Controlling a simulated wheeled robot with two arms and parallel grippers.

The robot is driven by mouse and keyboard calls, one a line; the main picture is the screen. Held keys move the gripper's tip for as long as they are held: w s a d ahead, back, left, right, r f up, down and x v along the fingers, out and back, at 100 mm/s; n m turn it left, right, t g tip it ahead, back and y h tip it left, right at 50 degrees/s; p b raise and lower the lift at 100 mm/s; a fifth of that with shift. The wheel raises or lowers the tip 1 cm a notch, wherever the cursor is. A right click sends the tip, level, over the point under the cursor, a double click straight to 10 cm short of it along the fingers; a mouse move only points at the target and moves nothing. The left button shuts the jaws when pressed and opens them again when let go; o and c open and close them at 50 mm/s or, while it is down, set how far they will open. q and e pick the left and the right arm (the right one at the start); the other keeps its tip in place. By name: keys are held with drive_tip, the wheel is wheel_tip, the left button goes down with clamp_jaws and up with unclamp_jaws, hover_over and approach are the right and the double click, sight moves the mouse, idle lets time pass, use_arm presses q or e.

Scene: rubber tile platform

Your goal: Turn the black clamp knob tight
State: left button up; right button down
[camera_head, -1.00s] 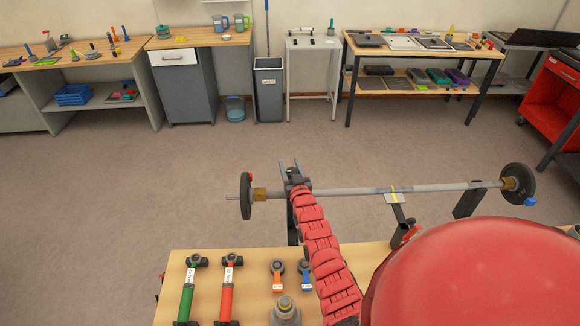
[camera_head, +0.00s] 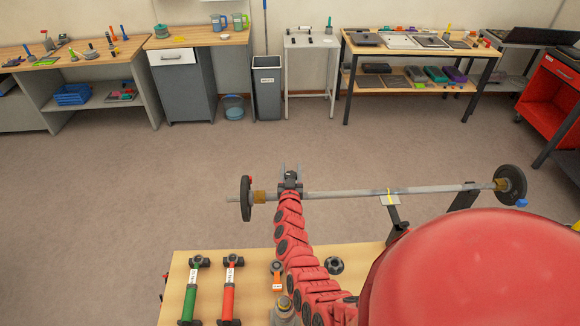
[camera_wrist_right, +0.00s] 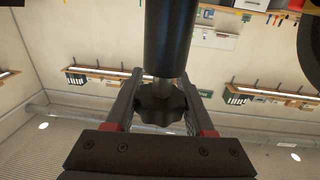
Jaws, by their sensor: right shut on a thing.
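In the right wrist view the black clamp knob (camera_wrist_right: 158,104), lobed at its rim, sits between the two fingers of my right gripper (camera_wrist_right: 160,100), which is shut on it. A thin metal stem joins the knob to a thick dark cylinder (camera_wrist_right: 168,40). In the head view my right gripper (camera_head: 291,177) is at the barbell (camera_head: 350,193), to the right of its left plate (camera_head: 246,198) and brass-coloured collar (camera_head: 258,197). The knob is hidden there. My left gripper is not in view.
A wooden bench (camera_head: 257,260) in front holds a green-handled tool (camera_head: 189,295), a red-handled tool (camera_head: 228,290), an orange-tagged tool (camera_head: 277,275) and a dark round part (camera_head: 335,265). Workbenches stand along the far wall.

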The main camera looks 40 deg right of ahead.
sight(296, 174)
drive_tip(key=shift+d+m+g+h, duration=0.1)
drive_tip(key=shift+m+g+h, duration=0.6)
drive_tip(key=shift+h, duration=0.1)
drive_tip(key=shift+s+d+f+m+g+h+b, duration=0.15)
drive_tip(key=shift+f+m+g+h+b, duration=0.05)
drive_tip(key=shift+m+g+h+b, duration=0.55)
drive_tip(key=shift+s+d+m+g+h+b, duration=0.1)
drive_tip(key=shift+s+m+g+h+b, duration=0.45)
drive_tip(key=shift+m+g+b, duration=2.2)
drive_tip(key=shift+s+d+g+h+b, duration=0.25)
drive_tip(key=shift+g+h+b, duration=0.9)
drive_tip(key=shift+b, duration=3.55)
drive_tip(key=shift+s+m+g+h+b, duration=0.45)
drive_tip(key=shift+m+g+b, duration=1.4)
drive_tip(key=shift+b, duration=1.9)
drive_tip(key=shift+r+n+g, duration=0.1)
drive_tip(key=shift+n+g, duration=0.3)
drive_tip(key=shift+n, duration=0.05)
drive_tip(key=shift+c, duration=1.3)
unclamp_jaws()
drive_tip(key=shift+r, duration=0.1)
